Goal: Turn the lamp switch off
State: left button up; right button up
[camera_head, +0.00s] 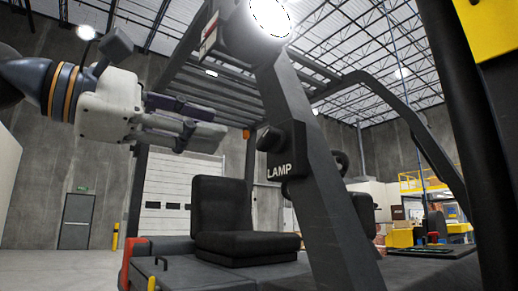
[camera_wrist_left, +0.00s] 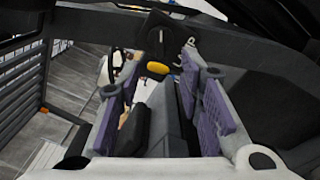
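The lamp switch (camera_head: 270,139) is a dark knob on a black box marked LAMP (camera_head: 280,168), fixed to a slanted grey post. The lamp (camera_head: 258,22) at the top of the post glows bright white. My left gripper (camera_head: 222,136) is to the left of the switch, apart from it, with its fingers pointing right. In the left wrist view the dark switch (camera_wrist_left: 158,42) shows beyond the gripper (camera_wrist_left: 158,100), whose purple-padded fingers stand wide apart with nothing held. The exact angle of the knob is hard to read. My right gripper is not in view.
The slanted post (camera_head: 318,200) belongs to a vehicle with a black seat (camera_head: 222,215) behind it and a slatted roof (camera_head: 215,85) above. A thick dark upright with a yellow part (camera_head: 490,25) fills the right edge. Air between gripper and switch looks clear.

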aim_at(262, 139)
pick_arm(q)
jog(key=x, duration=0.9)
jog(key=shift+d+r+p, duration=0.1)
jog(key=shift+d+p, duration=0.2)
jog(key=shift+p, duration=0.1)
jog(key=shift+w+d, duration=0.25)
jog(key=shift+w, duration=0.1)
grip_shut()
